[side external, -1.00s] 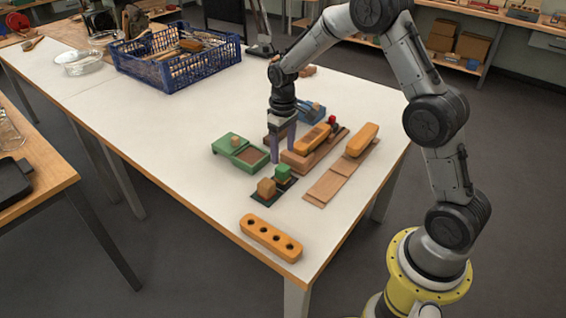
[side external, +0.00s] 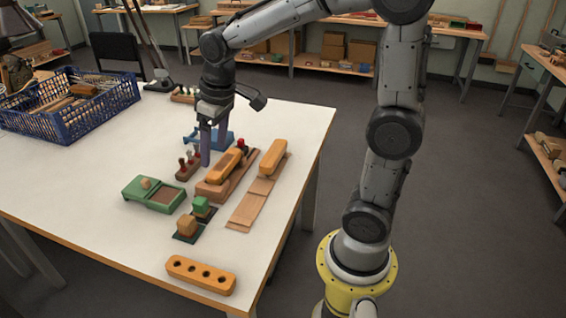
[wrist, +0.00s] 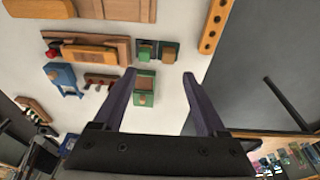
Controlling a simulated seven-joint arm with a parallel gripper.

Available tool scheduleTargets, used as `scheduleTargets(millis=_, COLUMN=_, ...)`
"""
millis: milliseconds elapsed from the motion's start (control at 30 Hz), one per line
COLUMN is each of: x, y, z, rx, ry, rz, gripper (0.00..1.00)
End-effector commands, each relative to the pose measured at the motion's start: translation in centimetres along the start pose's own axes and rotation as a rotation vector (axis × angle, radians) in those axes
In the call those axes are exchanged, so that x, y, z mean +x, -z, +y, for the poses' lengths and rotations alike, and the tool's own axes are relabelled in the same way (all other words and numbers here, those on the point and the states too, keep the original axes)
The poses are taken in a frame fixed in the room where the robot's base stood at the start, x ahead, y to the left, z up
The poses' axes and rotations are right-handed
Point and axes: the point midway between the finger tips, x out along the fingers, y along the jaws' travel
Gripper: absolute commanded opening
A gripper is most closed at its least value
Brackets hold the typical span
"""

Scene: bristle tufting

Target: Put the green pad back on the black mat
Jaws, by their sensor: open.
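A small green block (side external: 201,207), probably the green pad, seems to rest on a dark mat (side external: 212,213) near the table's front. Beside it a tan wooden cube (side external: 187,226) sits on another dark mat (side external: 188,238). In the wrist view the green block (wrist: 145,53) and wooden cube (wrist: 169,51) show near the top centre. A green box (side external: 140,194) with a wooden knob lies left of them; it also shows between my fingers in the wrist view (wrist: 144,82). My gripper (side external: 208,158) is open, empty and above the table, farther back than the green block.
A brown board with an orange block (side external: 224,166) and a board with another orange block (side external: 273,158) stand right. A red-peg rack (side external: 187,167) and blue stand (side external: 213,139) are near my gripper. An orange bar with holes (side external: 201,275) lies in front.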

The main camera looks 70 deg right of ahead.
Motion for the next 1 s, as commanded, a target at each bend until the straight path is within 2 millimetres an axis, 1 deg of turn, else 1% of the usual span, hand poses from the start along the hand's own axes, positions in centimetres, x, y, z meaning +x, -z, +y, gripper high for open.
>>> scheduleTargets(millis=33, x=-1.5, y=-1.7, z=-0.6, rx=-0.002, ry=-0.001, rz=0.035, gripper=0.74)
scheduleTargets(millis=100, x=-3.0, y=-3.9, z=-1.2, rx=-0.001, ry=0.0, rz=0.073, gripper=0.74)
scheduleTargets(millis=167, x=-4.0, y=-5.8, z=-1.7, rx=-0.001, ry=0.001, rz=0.106, gripper=0.74)
scheduleTargets(millis=200, x=-4.5, y=-7.1, z=-2.0, rx=0.0, ry=0.002, rz=0.128, gripper=0.74)
scheduleTargets(millis=300, x=-5.4, y=-10.3, z=-2.6, rx=0.001, ry=0.007, rz=0.181, gripper=0.74)
scheduleTargets(millis=400, x=-5.7, y=-12.9, z=-3.1, rx=0.003, ry=0.013, rz=0.225, gripper=0.74)
scheduleTargets(millis=500, x=-5.7, y=-14.8, z=-3.3, rx=0.004, ry=0.018, rz=0.255, gripper=0.74)
scheduleTargets(millis=600, x=-5.6, y=-15.8, z=-3.5, rx=0.005, ry=0.021, rz=0.273, gripper=0.74)
scheduleTargets(millis=700, x=-5.5, y=-16.2, z=-3.5, rx=0.006, ry=0.022, rz=0.28, gripper=0.74)
scheduleTargets(millis=1000, x=-5.5, y=-16.2, z=-3.5, rx=0.006, ry=0.022, rz=0.28, gripper=0.74)
